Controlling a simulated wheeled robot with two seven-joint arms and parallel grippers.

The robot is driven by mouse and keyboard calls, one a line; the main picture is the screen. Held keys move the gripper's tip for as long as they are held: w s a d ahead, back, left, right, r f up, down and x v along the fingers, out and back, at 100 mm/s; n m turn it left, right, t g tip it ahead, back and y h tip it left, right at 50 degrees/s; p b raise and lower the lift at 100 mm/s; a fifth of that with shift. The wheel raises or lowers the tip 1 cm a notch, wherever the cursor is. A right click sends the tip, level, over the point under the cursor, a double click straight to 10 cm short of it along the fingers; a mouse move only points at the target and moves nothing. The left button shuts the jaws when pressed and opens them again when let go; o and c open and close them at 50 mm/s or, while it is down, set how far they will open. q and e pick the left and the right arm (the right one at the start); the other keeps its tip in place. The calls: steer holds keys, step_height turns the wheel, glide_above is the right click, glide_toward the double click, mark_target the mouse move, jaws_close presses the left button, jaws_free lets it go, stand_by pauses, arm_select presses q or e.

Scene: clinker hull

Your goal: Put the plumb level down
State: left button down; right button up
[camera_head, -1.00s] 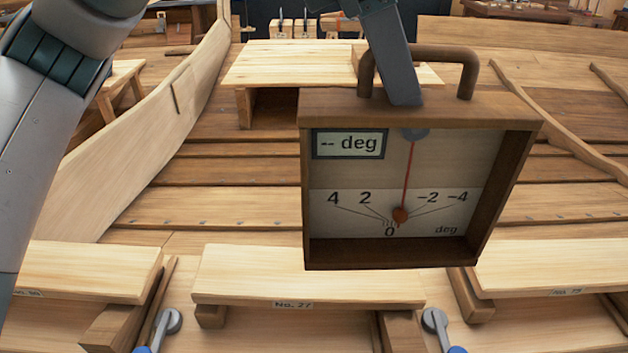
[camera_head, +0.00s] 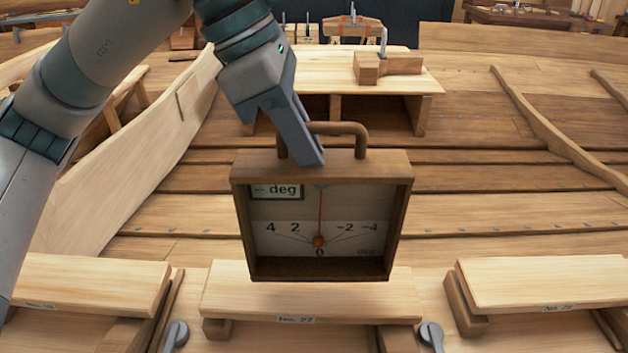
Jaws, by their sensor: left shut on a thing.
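The plumb level (camera_head: 397,230) is a square brown wooden box with a pale dial, a red needle pointing near 0, a small display reading "-- deg" and a brown handle on top. My left gripper (camera_head: 308,150) comes down from the upper left and is shut on the handle. The level hangs upright in front of the hull planks, its lower edge overlapping the board labelled No. 27 (camera_head: 312,304) in the picture. I cannot tell whether it touches that board. My right gripper is out of view.
A pale bench (camera_head: 432,84) with a wooden block and upright tool (camera_head: 388,68) stands behind. Other boards lie at left (camera_head: 85,280) and right (camera_head: 545,283). Grey-headed clamps (camera_head: 176,334) sit between them. A curved plank (camera_head: 110,185) rises at left.

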mark_target(321, 209)
arm_select(q)
step_height(321, 209, down, 4)
steer(key=shift+r+p, duration=0.1)
steer(key=shift+p, duration=0.85)
